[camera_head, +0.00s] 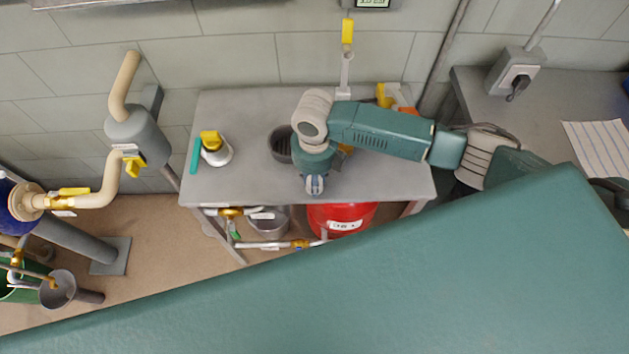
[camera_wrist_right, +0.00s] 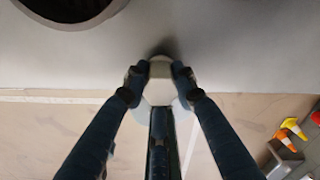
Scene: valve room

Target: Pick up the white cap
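The white cap (camera_wrist_right: 160,72) shows in the right wrist view between the two dark fingers of my right gripper (camera_wrist_right: 160,78). The fingers appear to press on it from both sides, near the front edge of the grey table. A dark shadow lies on the tabletop just behind it. In the head view my right gripper (camera_head: 315,184) points down over the front part of the table (camera_head: 245,180), and the cap is hidden there. My left gripper is in neither view.
A dark round container (camera_head: 280,146) stands just left of my right gripper. A metal fitting with a yellow handle (camera_head: 215,150) and a teal bar (camera_head: 195,156) are farther left. A red bucket (camera_head: 340,217) is below the table. Orange and yellow items (camera_head: 388,96) are at the back right.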

